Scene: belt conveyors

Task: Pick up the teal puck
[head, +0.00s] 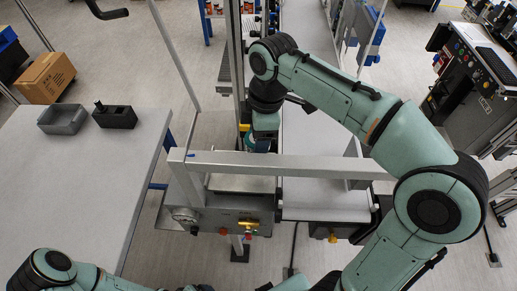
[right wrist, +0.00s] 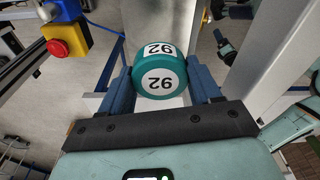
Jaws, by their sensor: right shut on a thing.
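The teal puck (right wrist: 160,64) is in the middle of the right wrist view, with white labels reading "92" on its face and side. My right gripper (right wrist: 162,76) has one blue finger on each side of it and is shut on it. In the head view the right gripper (head: 263,138) points down near the post and frame bar beside the conveyor; the puck is mostly hidden there. My left arm shows at the bottom left of the head view, but its gripper is out of view.
A metal frame bar (head: 290,166) crosses just in front of the right gripper. A white conveyor belt (head: 310,150) runs beside it. The grey table (head: 75,185) at left holds a grey tray (head: 62,120) and a black holder (head: 115,118). A red button (right wrist: 58,48) on a yellow box is nearby.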

